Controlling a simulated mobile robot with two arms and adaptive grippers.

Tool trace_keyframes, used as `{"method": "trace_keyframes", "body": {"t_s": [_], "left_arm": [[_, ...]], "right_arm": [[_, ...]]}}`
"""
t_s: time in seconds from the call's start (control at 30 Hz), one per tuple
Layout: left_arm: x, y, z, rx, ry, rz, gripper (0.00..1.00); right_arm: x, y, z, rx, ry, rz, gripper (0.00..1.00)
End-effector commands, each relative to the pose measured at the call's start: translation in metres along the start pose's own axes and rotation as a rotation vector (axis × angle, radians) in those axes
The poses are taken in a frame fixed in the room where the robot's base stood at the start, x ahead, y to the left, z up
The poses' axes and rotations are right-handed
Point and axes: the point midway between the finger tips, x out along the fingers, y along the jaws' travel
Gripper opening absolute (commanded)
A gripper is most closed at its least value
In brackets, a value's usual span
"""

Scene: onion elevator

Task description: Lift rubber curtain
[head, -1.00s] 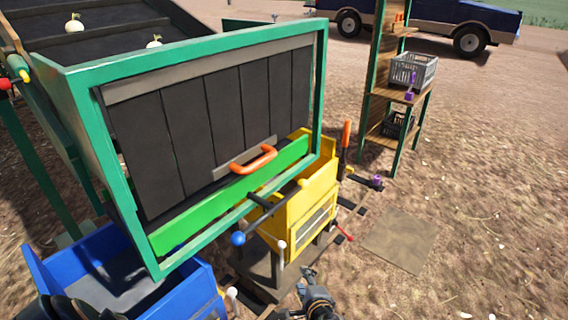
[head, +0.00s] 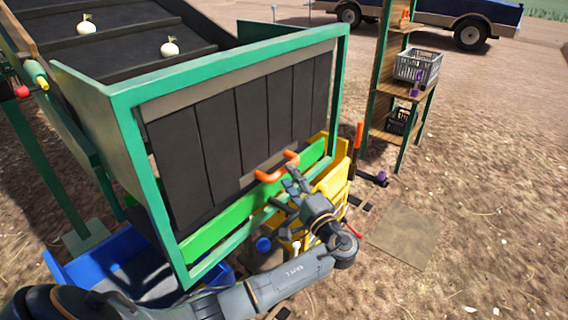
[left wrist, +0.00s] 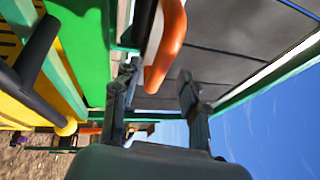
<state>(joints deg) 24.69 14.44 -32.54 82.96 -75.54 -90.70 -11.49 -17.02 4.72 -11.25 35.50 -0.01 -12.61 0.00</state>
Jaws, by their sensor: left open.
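The rubber curtain (head: 218,135) is a row of dark vertical strips hanging inside a green frame (head: 128,140). It also shows in the left wrist view (left wrist: 240,35). An orange handle (head: 268,176) sits at its lower edge, above a bright green board (head: 225,228). My left gripper (head: 291,185) is open, close in front of the handle in the head view. In the left wrist view, the handle (left wrist: 167,48) lies just ahead of and partly between the open fingers (left wrist: 160,78). I cannot tell whether they touch it. My right gripper is not in view.
A yellow bin (head: 333,180) stands behind and right of my left gripper, and a blue bin (head: 75,268) at lower left. A lever with a blue knob (head: 264,244) is below the handle. Onions (head: 170,48) lie on the dark belt. A shelf (head: 385,130) stands at right.

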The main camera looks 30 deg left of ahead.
Motion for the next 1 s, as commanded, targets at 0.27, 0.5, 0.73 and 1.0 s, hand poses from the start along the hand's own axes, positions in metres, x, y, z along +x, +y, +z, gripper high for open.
{"method": "trace_keyframes", "body": {"t_s": [0.27,0.5,0.73,1.0], "left_arm": [[0.035,-0.001,0.000,0.001,0.000,0.001,0.43],[0.040,0.001,0.000,0.000,0.001,0.002,0.43],[0.040,0.001,0.000,0.000,0.001,0.002,0.23],[0.040,0.001,0.000,0.001,0.001,0.002,0.00]], "right_arm": [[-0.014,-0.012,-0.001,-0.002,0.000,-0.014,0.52],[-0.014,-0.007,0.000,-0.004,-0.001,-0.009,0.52],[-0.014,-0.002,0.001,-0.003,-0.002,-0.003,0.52],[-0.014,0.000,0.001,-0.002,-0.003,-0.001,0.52]]}}
